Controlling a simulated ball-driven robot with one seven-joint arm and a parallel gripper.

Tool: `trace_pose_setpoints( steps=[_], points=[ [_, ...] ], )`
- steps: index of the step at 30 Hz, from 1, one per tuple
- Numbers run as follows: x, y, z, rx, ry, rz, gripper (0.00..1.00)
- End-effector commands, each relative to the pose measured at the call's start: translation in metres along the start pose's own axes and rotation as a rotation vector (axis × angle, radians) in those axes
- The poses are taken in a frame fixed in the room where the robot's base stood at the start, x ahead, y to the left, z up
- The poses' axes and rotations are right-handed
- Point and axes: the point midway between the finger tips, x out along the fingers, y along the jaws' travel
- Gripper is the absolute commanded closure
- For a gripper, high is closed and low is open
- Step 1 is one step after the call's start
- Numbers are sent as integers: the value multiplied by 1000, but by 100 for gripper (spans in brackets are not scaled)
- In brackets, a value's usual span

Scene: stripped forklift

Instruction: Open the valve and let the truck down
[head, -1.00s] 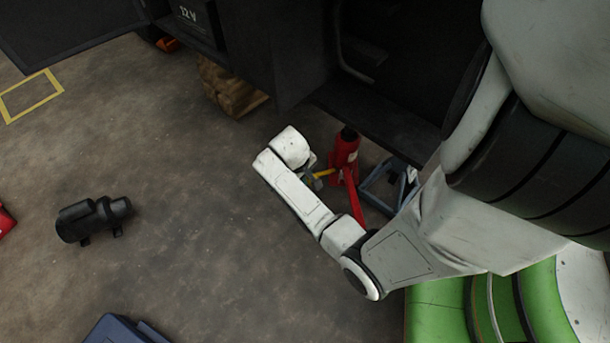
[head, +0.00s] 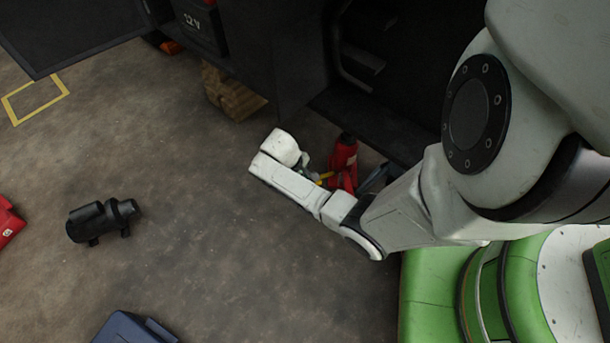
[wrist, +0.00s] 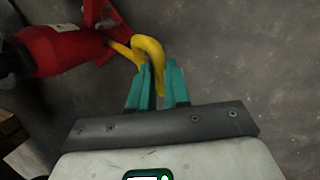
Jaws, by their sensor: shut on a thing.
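A red bottle jack (head: 343,160) stands on the floor beside the dark truck body (head: 290,60), close to its lower edge. In the wrist view the jack (wrist: 65,50) lies to the upper left, with a yellow bent valve handle (wrist: 150,50) coming out of its base. My gripper (wrist: 158,82) has teal fingers, shut on the yellow handle near its bent end. In the head view the yellow handle (head: 325,177) shows only as a small piece, and my wrist hides most of the gripper.
A wooden block stack (head: 232,92) sits under the truck to the left. A blue-grey stand (head: 372,180) is right of the jack, partly hidden by my arm. A black motor-like part (head: 103,220), a red object (head: 8,222) and a blue case (head: 130,328) lie on the otherwise clear floor.

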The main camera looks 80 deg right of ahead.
Motion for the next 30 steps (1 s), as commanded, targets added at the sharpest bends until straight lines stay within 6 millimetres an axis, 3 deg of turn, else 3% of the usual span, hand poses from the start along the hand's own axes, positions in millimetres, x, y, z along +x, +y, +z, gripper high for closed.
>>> trace_pose_setpoints(
  steps=[30],
  points=[
    [2, -2, -12, -599, -419, 7, 100]
  ],
)
